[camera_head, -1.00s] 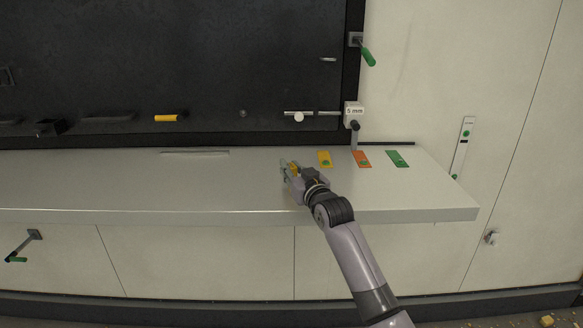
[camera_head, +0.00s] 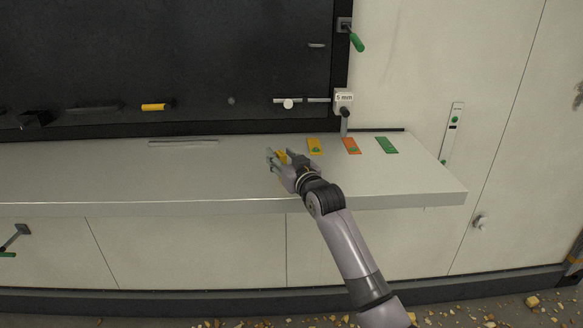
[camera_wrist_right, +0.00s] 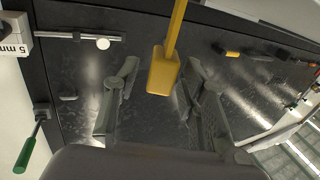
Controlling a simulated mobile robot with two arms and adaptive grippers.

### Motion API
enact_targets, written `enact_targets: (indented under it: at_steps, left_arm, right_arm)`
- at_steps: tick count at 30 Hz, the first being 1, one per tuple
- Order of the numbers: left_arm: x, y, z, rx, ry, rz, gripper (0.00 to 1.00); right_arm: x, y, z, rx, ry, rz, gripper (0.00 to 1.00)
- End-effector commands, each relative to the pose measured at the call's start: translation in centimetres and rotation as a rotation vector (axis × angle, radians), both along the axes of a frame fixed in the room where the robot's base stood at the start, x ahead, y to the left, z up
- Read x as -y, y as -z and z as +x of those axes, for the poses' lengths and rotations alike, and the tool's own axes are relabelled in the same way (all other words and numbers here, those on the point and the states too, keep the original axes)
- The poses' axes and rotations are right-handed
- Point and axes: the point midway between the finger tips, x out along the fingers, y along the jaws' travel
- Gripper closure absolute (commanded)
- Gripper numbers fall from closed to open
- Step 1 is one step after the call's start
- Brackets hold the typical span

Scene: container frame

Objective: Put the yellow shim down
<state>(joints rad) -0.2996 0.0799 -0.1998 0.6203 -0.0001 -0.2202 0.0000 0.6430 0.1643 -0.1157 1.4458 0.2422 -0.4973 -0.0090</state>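The yellow shim (camera_wrist_right: 162,76) is between the fingers of my right gripper (camera_wrist_right: 158,82) in the wrist view, its broad end toward me and a thin strip running to the top edge. Gaps show on both sides of the shim, so the fingers look open around it. In the head view, my right gripper (camera_head: 281,158) is low over the shelf (camera_head: 200,180), left of the coloured plates, and only a small yellow part of the shim (camera_head: 282,156) shows. I cannot tell how the shim's lower end meets the shelf. My left gripper is not in view.
Yellow (camera_head: 315,146), orange (camera_head: 351,146) and green (camera_head: 387,145) plates lie on the shelf right of my gripper. A "5 mm" sign (camera_head: 344,98) stands behind them. The dark panel (camera_head: 200,60) rises behind the shelf. The shelf's left part is mostly clear.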

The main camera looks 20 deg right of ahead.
Motion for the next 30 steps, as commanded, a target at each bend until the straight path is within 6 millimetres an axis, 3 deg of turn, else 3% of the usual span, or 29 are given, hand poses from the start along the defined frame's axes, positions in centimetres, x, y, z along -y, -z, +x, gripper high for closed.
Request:
enact_targets:
  at_steps: [12,18,30]
  left_arm:
    - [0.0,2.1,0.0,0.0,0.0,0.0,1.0]
    - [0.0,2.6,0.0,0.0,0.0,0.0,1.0]
    - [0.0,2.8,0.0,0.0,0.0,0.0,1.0]
  right_arm:
    - [0.9,0.3,-7.5,0.0,0.001,-0.001,0.61]
    - [1.2,0.2,-10.2,-0.001,0.001,-0.001,0.61]
    - [1.3,0.2,-11.2,-0.003,0.001,0.0,0.61]
